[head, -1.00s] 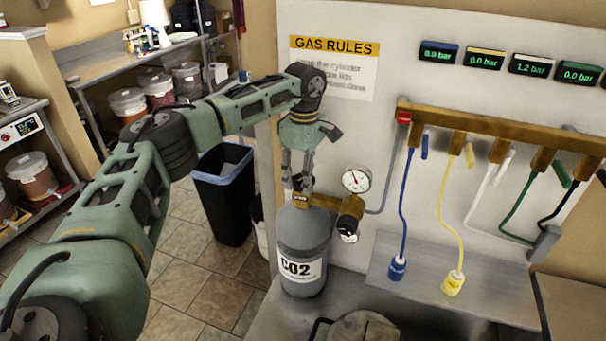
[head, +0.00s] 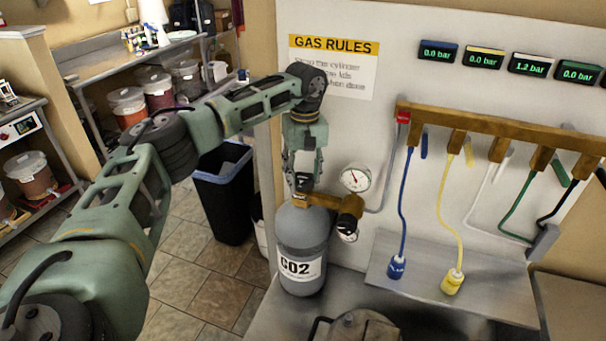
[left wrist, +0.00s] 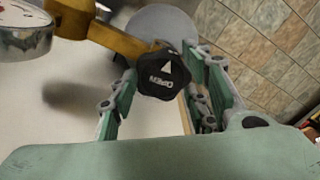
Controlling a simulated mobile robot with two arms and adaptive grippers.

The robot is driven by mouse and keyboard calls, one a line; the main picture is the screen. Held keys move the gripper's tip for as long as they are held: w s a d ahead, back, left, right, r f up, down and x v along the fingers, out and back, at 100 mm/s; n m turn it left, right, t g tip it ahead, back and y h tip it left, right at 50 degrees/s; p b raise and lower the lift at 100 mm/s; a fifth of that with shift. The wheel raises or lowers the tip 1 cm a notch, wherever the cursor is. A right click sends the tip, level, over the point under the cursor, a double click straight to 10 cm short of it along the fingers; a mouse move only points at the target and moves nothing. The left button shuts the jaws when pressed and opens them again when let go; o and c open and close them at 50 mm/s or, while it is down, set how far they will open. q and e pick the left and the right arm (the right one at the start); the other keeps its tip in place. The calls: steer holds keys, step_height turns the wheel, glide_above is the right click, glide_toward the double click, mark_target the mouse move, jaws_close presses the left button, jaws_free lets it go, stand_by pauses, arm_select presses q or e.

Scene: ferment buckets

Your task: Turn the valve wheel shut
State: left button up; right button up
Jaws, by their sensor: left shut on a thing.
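The black valve wheel (left wrist: 163,75), marked with an arrow and "OPEN", sits at the end of the brass valve body (left wrist: 105,35) in the left wrist view. In the head view it is mostly hidden by my left gripper (head: 302,180), which points down onto the top of the grey CO2 cylinder (head: 303,240). My left gripper (left wrist: 165,88) is shut on the wheel, one finger on each side of it. The brass valve body also shows in the head view (head: 322,200). My right gripper is not in view.
A pressure gauge (head: 355,178) and a black regulator knob (head: 350,207) stand just right of the valve. A brass manifold (head: 500,128) with coloured hoses runs along the wall panel. A black bin (head: 223,205) stands behind my left arm.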

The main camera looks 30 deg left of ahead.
mark_target(305, 178)
arm_select(q)
steer(key=shift+w+r+m, duration=0.15)
steer(key=shift+r+m, duration=0.05)
steer(key=shift+m, duration=0.4)
steer(key=shift+d+m, duration=0.1)
steer(key=shift+m, duration=0.2)
steer(key=o, duration=1)
steer(key=shift+o, duration=0.5)
steer(key=shift+f, duration=0.15)
step_height(305, 178, up, 12)
steer(key=shift+d+f, duration=0.1)
